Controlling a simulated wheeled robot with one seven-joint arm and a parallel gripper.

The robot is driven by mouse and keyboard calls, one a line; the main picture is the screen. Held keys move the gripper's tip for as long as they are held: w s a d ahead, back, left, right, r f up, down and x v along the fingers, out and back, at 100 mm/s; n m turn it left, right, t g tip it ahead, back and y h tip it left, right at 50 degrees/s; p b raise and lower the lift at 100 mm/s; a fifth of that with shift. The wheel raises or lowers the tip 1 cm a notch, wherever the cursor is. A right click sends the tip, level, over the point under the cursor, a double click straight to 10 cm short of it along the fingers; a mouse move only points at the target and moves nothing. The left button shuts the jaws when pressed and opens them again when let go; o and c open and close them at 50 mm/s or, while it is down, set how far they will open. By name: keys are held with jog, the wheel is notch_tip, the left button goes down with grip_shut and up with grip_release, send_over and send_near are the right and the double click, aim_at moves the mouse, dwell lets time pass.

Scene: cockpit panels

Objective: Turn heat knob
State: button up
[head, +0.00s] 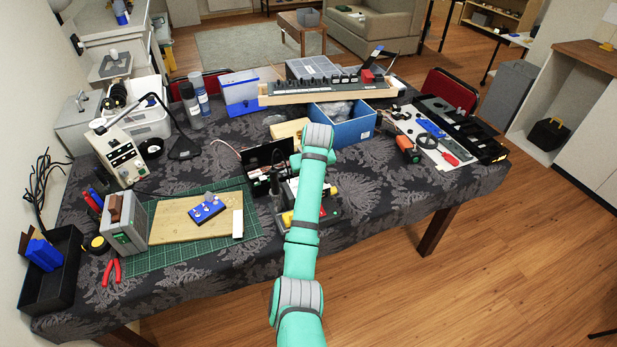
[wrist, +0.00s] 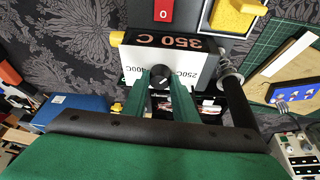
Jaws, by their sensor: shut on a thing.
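The heat knob (wrist: 160,76) is a small round black knob with a light mark, in the wrist view. It sits on the white front face of a heat station (wrist: 133,68). That face carries the labels 400C and 250C, and a dark display beside it reads 350 C in orange. My gripper (wrist: 161,88) has its two green fingers closed on either side of the knob. The fingers hide the lower part of the face. In the head view my teal arm reaches over the table to the station, and my gripper is hidden there.
A soldering iron in a coiled holder (wrist: 232,85) stands close beside the station. A yellow sponge (wrist: 232,20) and a red switch marked 0 (wrist: 164,11) are near. A green cutting mat (head: 165,252) with a wooden board (head: 187,218) lies left of my arm.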

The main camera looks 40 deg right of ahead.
jog(key=shift+n, duration=0.7)
jog(key=shift+y, duration=0.3)
jog(key=o, duration=1)
jog(key=shift+o, duration=0.2)
jog(key=v, duration=1.1)
jog(key=shift+f, duration=0.15)
